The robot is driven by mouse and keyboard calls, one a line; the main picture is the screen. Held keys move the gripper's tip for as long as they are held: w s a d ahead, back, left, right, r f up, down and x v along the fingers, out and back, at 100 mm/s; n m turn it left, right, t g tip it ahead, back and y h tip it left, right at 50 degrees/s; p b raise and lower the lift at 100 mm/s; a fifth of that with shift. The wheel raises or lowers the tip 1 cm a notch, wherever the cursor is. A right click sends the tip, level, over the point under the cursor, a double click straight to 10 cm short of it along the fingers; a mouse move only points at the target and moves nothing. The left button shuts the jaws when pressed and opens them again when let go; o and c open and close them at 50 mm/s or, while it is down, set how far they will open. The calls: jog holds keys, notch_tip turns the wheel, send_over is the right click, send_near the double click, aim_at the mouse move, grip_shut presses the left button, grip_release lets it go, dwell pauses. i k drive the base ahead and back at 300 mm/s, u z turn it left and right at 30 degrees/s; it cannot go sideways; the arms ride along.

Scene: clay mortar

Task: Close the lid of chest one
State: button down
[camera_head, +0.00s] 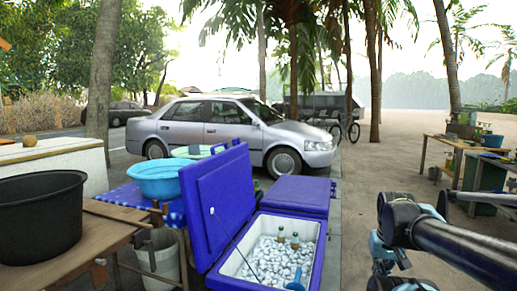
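A blue chest (311,268) with a white inside stands open at the bottom middle. Its blue lid (222,205) is raised and tilts up on the left side. The chest holds ice, two bottles (288,241) and a blue scoop (294,286). A second blue chest (299,194) stands just behind it with its lid shut. No label shows which is chest one. My arm is at the lower right, to the right of the open chest and apart from it. The end of my arm runs to the lower edge, and I cannot make out the fingertips.
A wooden table (95,243) with a black tub (42,215) is at left. Behind it, a light-blue basin (158,180) sits on a blue cloth. A grey bucket (157,258) stands left of the open lid. A silver car (234,130) is behind.

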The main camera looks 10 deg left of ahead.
aim_at(221, 183)
jog(key=z, duration=0.6)
jog(key=i, duration=3.85)
jog(key=u, duration=2.85)
